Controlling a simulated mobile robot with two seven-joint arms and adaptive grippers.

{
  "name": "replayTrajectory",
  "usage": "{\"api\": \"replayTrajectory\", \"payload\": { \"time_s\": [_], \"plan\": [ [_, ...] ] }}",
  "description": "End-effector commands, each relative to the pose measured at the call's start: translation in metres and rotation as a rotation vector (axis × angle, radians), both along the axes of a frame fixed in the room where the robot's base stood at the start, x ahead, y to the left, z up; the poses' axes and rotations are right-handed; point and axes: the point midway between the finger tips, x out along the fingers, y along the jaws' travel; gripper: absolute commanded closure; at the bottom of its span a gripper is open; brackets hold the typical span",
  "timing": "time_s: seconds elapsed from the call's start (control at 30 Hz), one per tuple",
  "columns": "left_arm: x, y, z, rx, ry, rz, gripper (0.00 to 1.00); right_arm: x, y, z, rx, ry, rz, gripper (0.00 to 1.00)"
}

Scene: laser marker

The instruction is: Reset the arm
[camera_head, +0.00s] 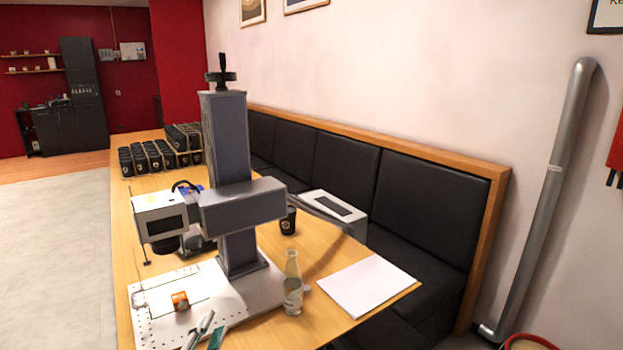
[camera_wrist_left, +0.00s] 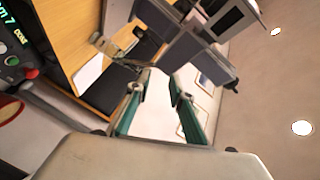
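My left gripper (camera_head: 210,328) shows at the bottom edge of the head view, in front of the laser marker's white base plate. In the left wrist view its two green-padded fingers (camera_wrist_left: 160,92) stand apart with nothing between them. The rest of the left arm is mostly out of frame in the head view. My right gripper is in neither view. The grey laser marker (camera_head: 225,140) stands on the wooden table, its white-and-grey head (camera_head: 160,215) over the plate. A small orange block (camera_head: 180,301) sits on the base plate (camera_head: 235,302), apart from my gripper.
A clear bottle (camera_head: 292,290), white sheet (camera_head: 362,285) and black cup (camera_head: 288,220) are right of the marker. Several black cups (camera_head: 145,160) stand at the table's far end. A black padded bench (camera_head: 420,210) runs along the wall. Open floor (camera_head: 60,250) lies left.

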Motion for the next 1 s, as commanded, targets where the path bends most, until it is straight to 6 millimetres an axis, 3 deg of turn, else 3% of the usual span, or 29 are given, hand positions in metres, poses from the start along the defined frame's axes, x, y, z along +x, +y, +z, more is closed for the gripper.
{"api": "replayTrajectory", "payload": {
  "time_s": [0.03,0.1,0.2,0.5,0.77,1.0],
  "plan": [
    [-0.013,0.024,-0.026,-0.025,0.087,0.062,0.78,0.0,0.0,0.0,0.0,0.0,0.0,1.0],
    [-0.032,0.054,-0.058,-0.056,0.197,0.142,0.78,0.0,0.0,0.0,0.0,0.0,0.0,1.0],
    [-0.061,0.088,-0.094,-0.086,0.328,0.236,0.78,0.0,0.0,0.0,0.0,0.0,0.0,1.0],
    [-0.133,0.145,-0.153,-0.12,0.572,0.407,0.78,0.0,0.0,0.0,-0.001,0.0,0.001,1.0],
    [-0.188,0.177,-0.182,-0.129,0.721,0.512,0.78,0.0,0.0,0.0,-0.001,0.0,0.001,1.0],
    [-0.171,0.144,-0.213,-0.237,0.694,0.419,0.78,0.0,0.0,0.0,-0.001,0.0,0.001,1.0]
  ]
}}
